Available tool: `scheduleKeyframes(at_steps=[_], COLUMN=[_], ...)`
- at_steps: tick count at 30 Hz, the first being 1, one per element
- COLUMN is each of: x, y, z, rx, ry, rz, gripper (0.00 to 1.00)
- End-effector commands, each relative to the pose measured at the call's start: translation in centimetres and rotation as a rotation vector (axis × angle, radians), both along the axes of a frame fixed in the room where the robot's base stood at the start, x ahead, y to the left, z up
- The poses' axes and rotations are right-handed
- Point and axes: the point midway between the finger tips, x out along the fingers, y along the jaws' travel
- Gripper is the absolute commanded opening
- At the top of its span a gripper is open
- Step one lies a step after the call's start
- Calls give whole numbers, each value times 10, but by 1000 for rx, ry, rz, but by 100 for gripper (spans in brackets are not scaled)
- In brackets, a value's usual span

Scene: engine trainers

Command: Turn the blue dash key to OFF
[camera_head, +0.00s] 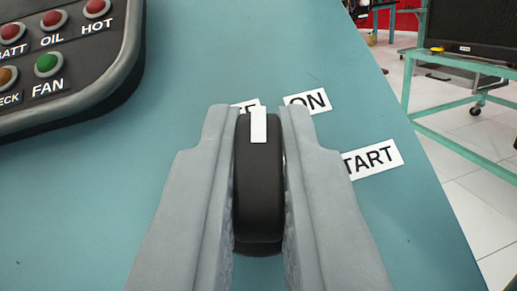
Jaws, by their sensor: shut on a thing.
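The key (258,190) is a black knob with a white pointer mark on its far end, standing on the blue dash panel (110,200). My gripper (257,118) is shut on the key, one grey finger on each side. The pointer mark points up the picture, toward the right end of the partly hidden OFF label (243,104). The ON label (307,101) is to the right of the mark. The START label (372,158) is farther right, its first letter hidden by my right finger.
A dark indicator panel (100,92) with red, green and amber lamps is at the upper left. The blue panel's right edge slopes down at the right. Beyond it are a white tiled floor (465,150) and a green wheeled frame (460,125).

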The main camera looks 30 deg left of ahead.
Motion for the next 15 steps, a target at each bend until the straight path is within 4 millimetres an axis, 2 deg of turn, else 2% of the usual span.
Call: scheduleKeyframes(at_steps=[15], x=[0], y=[-1], z=[0], rx=[-144], ry=[-105], rz=[201], gripper=[0])
